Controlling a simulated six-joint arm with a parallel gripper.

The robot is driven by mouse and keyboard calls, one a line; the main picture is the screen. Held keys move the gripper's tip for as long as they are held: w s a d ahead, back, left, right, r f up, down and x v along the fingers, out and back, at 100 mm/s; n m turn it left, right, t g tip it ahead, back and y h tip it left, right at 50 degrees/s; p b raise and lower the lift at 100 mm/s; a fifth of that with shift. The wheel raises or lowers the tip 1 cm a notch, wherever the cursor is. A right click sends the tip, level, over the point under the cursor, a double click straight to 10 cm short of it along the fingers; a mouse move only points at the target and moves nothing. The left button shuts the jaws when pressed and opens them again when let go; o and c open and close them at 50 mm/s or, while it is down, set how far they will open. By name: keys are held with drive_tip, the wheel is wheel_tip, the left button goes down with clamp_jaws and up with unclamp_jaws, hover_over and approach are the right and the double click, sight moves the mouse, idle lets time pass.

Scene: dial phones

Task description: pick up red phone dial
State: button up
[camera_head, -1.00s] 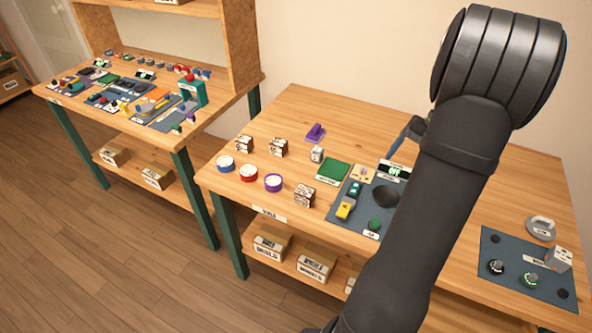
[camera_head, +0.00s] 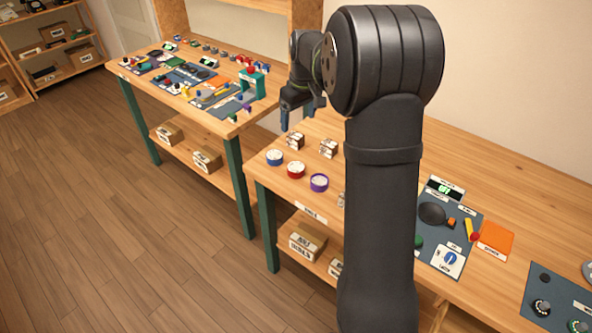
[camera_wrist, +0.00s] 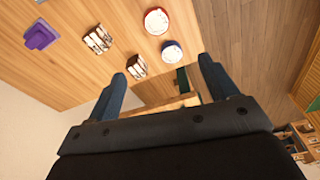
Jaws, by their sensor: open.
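The red phone dial (camera_head: 296,170), a red ring with a white face, lies near the front left of the near table. It sits between a blue dial (camera_head: 274,158) and a purple dial (camera_head: 319,183). The wrist view shows the red dial (camera_wrist: 157,21) at the top and the blue dial (camera_wrist: 172,51) below it. My gripper (camera_head: 298,113) is open and empty, above and behind the dials, apart from them. In the wrist view its fingers (camera_wrist: 163,72) are spread wide, pointing past the table's edge, with the blue dial nearer them than the red one.
Two small brown-and-white boxes stand behind the dials, one left (camera_head: 295,140) and one right (camera_head: 328,148). A purple object (camera_wrist: 40,35) lies farther off in the wrist view. Another cluttered table (camera_head: 232,122) stands to the left. My arm hides the table's middle.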

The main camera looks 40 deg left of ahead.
hover_over(296, 167)
drive_tip(key=f, duration=1)
drive_tip(key=d+f, duration=0.1)
drive_tip(key=f, duration=0.4)
drive_tip(key=shift+s+f, duration=0.1)
drive_tip(key=shift+s, duration=0.1)
drive_tip(key=shift+w+a+f, duration=0.1)
drive_tip(key=shift+a+f, duration=0.05)
drive_tip(key=shift+f, duration=0.85)
drive_tip(key=shift+w+a+f, duration=0.1)
drive_tip(key=shift+a+f, duration=0.1)
drive_tip(key=shift+f, duration=0.8)
drive_tip(key=shift+w+a+f, duration=0.1)
drive_tip(key=shift+a+f, duration=0.05)
drive_tip(key=shift+f, duration=0.85)
drive_tip(key=c, duration=1.1)
drive_tip(key=shift+r, duration=0.1)
drive_tip(key=shift+c, duration=0.2)
drive_tip(key=shift+r, duration=0.1)
